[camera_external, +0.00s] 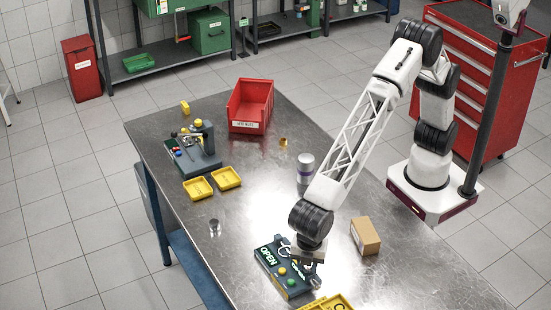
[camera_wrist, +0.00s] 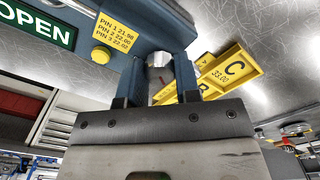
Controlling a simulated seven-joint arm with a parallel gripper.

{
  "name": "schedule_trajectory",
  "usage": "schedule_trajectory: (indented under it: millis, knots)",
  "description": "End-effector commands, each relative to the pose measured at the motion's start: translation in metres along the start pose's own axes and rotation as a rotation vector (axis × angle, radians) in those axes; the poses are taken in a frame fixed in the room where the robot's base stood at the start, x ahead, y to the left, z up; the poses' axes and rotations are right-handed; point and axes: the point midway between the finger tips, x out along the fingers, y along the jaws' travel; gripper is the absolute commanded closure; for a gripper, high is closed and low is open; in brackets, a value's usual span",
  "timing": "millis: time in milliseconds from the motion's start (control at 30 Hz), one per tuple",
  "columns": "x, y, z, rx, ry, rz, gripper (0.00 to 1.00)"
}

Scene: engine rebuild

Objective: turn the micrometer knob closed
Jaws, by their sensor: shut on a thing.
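The micrometer station is a dark blue panel (camera_external: 291,289) at the near part of the bench in the external view, with a lit green OPEN sign (camera_external: 267,256) and yellow and green buttons. The OPEN sign (camera_wrist: 36,22) also shows in the wrist view, beside a yellow label listing pin sizes (camera_wrist: 112,28). My gripper (camera_wrist: 157,78) points at the station and is shut on the silver micrometer knob (camera_wrist: 158,62), one finger on each side. The arm hides part of the station in the external view, and the measuring gap is not clear.
Yellow trays, one marked C (camera_wrist: 236,68), lie close beside the station. A cardboard box (camera_external: 365,235) stands to its right. A grey cylinder (camera_external: 305,166), red bin (camera_external: 250,105), small yellow trays (camera_external: 198,188) and another fixture (camera_external: 197,150) stand farther back.

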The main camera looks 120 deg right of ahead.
Motion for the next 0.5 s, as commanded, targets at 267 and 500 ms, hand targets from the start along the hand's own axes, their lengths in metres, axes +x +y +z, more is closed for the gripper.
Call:
schedule_trajectory:
  millis: [267,500]
  knots:
    - [-0.0004,0.0002,0.0001,-0.255,0.0,0.0,0.93]
    - [0.0001,0.0002,0.0003,-0.422,-0.001,-0.001,0.93]
